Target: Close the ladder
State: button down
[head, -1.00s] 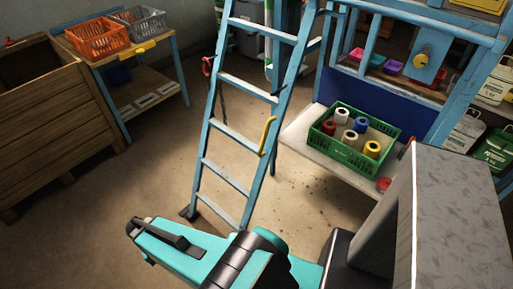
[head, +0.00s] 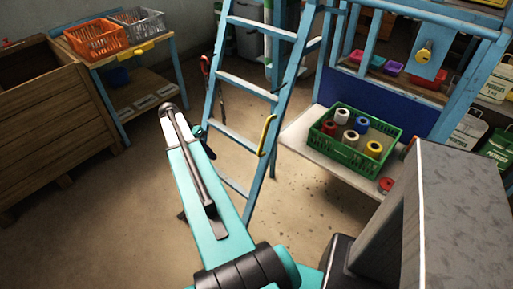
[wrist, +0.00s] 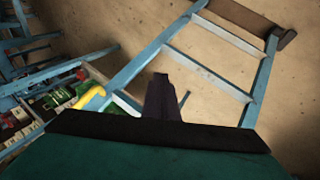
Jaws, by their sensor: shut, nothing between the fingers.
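The blue ladder (head: 293,85) with pale treads stands upright in the middle of the head view. A yellow handle (head: 267,135) sits on its right rail, and a red part (head: 206,66) shows at its left rail. My arm hides its lower left side. How far its rear legs are spread I cannot tell. In the wrist view the ladder (wrist: 180,60) runs across the picture, with the yellow handle (wrist: 90,97) at left. My gripper (wrist: 160,82) is shut and empty, its dark fingers overlapping the ladder's rail and treads in that view. Contact cannot be told.
A shelf with a green crate (head: 330,146) of several spools stands right of the ladder. A wooden bin (head: 50,120) and a table with an orange basket (head: 97,38) stand at left. Bare floor (head: 90,225) lies in front at left.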

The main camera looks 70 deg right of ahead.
jog(key=s+d+r+m, duration=0.4)
jog(key=s+d+r, duration=0.3)
jog(key=d+r, duration=0.2)
jog(key=shift+d+r+m+g+b, duration=0.35)
jog(key=shift+d+m+g, duration=0.05)
jog(key=shift+d, duration=0.4)
jog(key=shift+f, duration=0.1)
jog(key=shift+s+f+p, duration=1.8)
jog(key=shift+s+f, duration=2.6)
jog(key=shift+f, duration=0.05)
jog(key=shift+a, duration=0.15)
